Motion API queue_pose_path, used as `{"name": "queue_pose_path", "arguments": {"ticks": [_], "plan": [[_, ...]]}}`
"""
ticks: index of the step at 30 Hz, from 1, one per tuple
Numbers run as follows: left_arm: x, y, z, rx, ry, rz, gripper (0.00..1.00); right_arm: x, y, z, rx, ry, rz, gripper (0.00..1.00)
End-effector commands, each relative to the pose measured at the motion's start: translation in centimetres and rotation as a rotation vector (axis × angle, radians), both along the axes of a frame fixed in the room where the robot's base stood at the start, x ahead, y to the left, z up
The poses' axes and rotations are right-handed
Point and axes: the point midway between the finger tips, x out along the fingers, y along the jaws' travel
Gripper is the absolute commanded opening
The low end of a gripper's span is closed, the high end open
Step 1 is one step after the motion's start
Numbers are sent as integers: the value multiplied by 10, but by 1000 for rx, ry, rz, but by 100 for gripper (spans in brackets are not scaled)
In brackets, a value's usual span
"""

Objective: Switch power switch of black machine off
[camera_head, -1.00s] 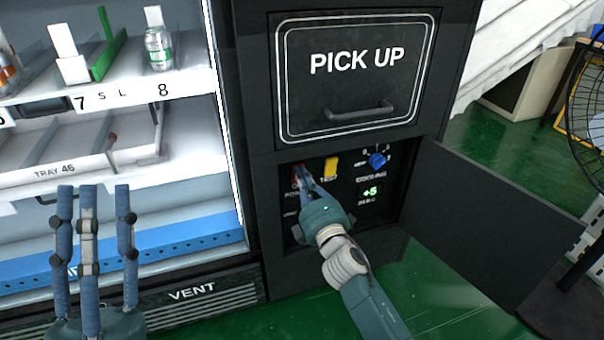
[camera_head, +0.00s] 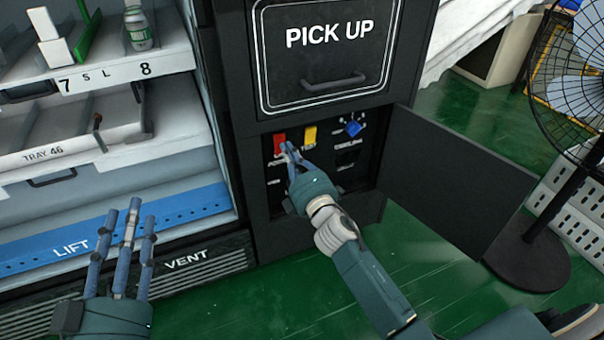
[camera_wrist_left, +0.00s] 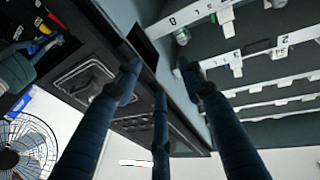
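The black machine (camera_head: 225,110) has an open control panel below its pick-up door. A red switch (camera_head: 279,143) is at the panel's upper left, above a partly hidden label that seems to read POWER. The small display (camera_head: 346,158) at the right is dark. My right gripper (camera_head: 288,148) is just below and right of the red switch, its fingertips close together; I cannot tell whether they touch the switch or are fully shut. My left gripper (camera_head: 125,225) is open and empty before the lower shelves, and its spread fingers fill the left wrist view (camera_wrist_left: 158,80).
A yellow switch (camera_head: 310,136) and a blue knob (camera_head: 353,128) are right of the red switch. The open panel door (camera_head: 450,180) sticks out to the right. A black fan (camera_head: 580,70) stands further right.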

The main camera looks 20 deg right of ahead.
Motion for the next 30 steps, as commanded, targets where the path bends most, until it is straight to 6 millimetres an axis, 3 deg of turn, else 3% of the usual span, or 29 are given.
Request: {"name": "queue_pose_path", "arguments": {"ticks": [7,15,21,30], "plan": [[2,6,-49,57,220,13,40,-38,-1,5,1,3,0,0],[-9,15,-100,112,437,27,40,-80,-2,10,1,3,0,0],[-14,19,-116,128,505,31,40,-95,-3,13,0,0,0,0],[-15,19,-119,130,512,32,40,-96,-3,13,0,0,1,0]]}}
